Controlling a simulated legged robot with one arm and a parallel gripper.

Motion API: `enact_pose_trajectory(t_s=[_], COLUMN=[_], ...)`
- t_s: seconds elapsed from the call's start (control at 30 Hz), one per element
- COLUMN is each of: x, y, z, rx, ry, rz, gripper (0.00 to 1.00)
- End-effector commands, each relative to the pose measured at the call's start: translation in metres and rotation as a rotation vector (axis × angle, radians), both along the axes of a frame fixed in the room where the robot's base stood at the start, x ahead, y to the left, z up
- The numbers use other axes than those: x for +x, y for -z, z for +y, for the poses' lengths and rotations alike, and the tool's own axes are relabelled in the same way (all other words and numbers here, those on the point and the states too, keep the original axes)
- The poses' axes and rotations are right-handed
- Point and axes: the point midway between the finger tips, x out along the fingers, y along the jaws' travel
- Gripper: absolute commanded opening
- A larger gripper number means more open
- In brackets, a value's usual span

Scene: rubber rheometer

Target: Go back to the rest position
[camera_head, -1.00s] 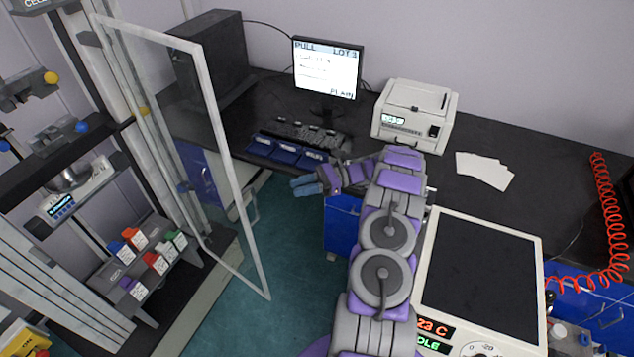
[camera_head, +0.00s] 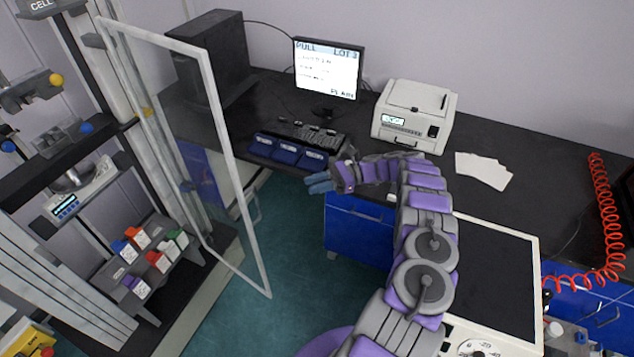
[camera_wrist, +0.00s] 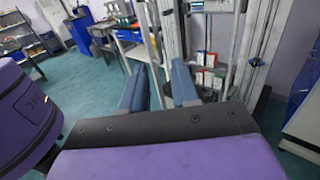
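My gripper (camera_head: 320,183) hangs in the air in front of the bench, below the blue trays. In the wrist view its two blue fingers stand apart (camera_wrist: 158,88), with nothing held between them. My grey and purple arm runs from the bottom of the head view up over the rheometer's left side, then bends left to the gripper. It hides part of that machine.
A black bench (camera_head: 560,165) carries a monitor (camera_head: 327,68), a printer (camera_head: 414,115), white cards (camera_head: 483,170) and blue trays (camera_head: 288,151). The rheometer's dark-topped cabinet (camera_head: 495,270) is at right. An open clear door (camera_head: 233,180) stands left. Green floor (camera_head: 295,235) is free below the gripper.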

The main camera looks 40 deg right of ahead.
Motion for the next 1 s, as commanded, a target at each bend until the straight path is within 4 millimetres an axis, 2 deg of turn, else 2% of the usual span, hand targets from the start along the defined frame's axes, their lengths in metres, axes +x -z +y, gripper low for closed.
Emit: enact_pose_trajectory(t_s=[0.67,0.83,1.0], x=[0.000,0.006,0.015], y=[0.000,-0.002,-0.006], z=[-0.001,0.011,0.038], rx=[0.000,-0.049,-0.159], ry=[-0.002,-0.031,-0.095], rz=[0.000,0.021,0.057], gripper=[0.29,0.29,0.29])
